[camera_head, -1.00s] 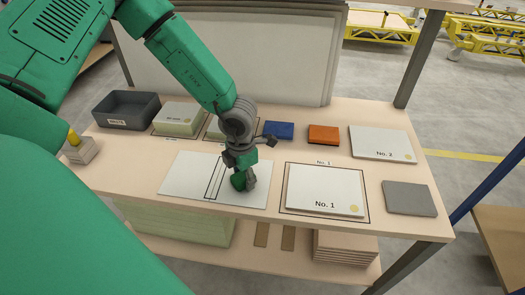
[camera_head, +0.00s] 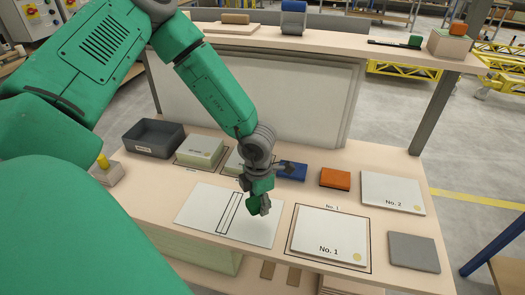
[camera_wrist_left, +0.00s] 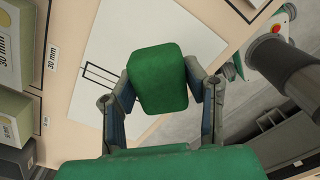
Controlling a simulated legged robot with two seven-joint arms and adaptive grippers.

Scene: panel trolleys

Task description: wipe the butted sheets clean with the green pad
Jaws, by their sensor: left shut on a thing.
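The butted sheets (camera_head: 205,206) lie white and flat on the table, with a black-outlined narrow strip running across them. They also show in the left wrist view (camera_wrist_left: 112,38). My left gripper (camera_head: 258,202) is over the right part of the sheets. It is shut on the green pad (camera_wrist_left: 158,78), which sits between its two fingers. The pad also shows in the head view (camera_head: 262,185). Whether the pad touches the sheets is not clear. The pad and fingers hide part of the sheets. My right gripper is not in view.
Behind and right are a blue block (camera_head: 293,170), an orange block (camera_head: 335,179), panel No. 1 (camera_head: 328,235), panel No. 2 (camera_head: 392,190) and a grey slab (camera_head: 413,252). A shelf (camera_head: 330,52) spans the back.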

